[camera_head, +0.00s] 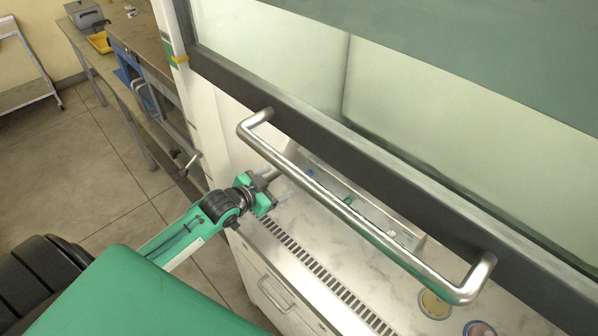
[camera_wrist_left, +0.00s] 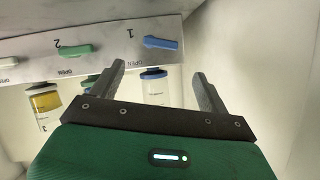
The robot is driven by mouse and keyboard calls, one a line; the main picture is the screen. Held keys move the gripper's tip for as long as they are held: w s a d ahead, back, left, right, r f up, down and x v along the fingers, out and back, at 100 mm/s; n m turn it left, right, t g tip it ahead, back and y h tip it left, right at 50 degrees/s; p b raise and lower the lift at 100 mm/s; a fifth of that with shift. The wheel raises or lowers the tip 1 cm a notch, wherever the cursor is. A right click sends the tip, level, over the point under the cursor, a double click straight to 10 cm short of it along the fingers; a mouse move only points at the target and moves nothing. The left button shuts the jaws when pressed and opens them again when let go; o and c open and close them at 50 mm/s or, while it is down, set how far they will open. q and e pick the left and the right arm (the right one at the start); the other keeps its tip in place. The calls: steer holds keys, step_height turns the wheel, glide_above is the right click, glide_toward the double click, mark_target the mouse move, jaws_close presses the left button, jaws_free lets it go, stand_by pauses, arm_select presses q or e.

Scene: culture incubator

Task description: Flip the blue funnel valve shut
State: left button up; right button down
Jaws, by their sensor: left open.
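The blue funnel valve (camera_wrist_left: 161,43) is a small blue lever on a pale panel (camera_wrist_left: 108,36), by a printed "1" and an "OPEN" mark. It lies nearly lengthwise along the panel. A clear funnel with a blue rim (camera_wrist_left: 153,75) hangs below it. My left gripper (camera_wrist_left: 158,70) is open and empty, its fingers on either side of the blue-rimmed funnel in the picture, apart from the lever. In the head view the blue valve (camera_head: 309,173) is a small spot behind the sash handle, and my left gripper (camera_head: 272,180) is left of it. My right gripper is not in view.
A green lever (camera_wrist_left: 74,51) by "2" and a white lever (camera_wrist_left: 9,61) sit left along the panel. A yellow-filled vessel (camera_wrist_left: 45,101) hangs below. The cabinet's metal sash handle (camera_head: 350,215) crosses above the bench. Round lidded items (camera_head: 434,304) stand at the front right.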

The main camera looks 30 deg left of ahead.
arm_select(q)
steer(key=p+x, duration=0.2)
steer(key=x, duration=0.9)
steer(key=shift+w, duration=0.1)
steer(key=c, duration=1)
